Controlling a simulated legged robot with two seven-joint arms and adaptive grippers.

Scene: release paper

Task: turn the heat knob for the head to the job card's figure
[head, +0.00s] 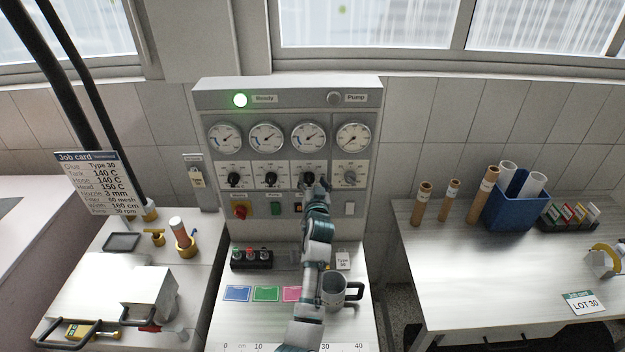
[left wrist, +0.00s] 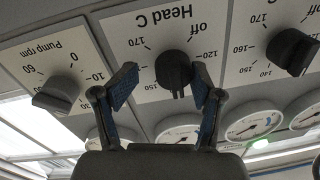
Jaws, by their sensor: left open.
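The job card (head: 92,182) hangs at the left and reads Head 150 C. The Head C knob (left wrist: 173,68) is black and sits on a white dial plate, upside down in the left wrist view. Its ridge points down in that view, between the 150 and 120 marks and nearer 150. My left gripper (head: 318,187) is at the panel, over the third knob from the left, partly hiding it. In the left wrist view its blue-padded fingers (left wrist: 165,82) are open, one on each side of the knob, with gaps visible. My right gripper is not in view.
The grey Pump rpm knob (left wrist: 57,94) and another black knob (left wrist: 291,50) flank the Head knob. Gauges (head: 309,137) sit above; a red switch (head: 240,211) and green switch (head: 276,209) sit below.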

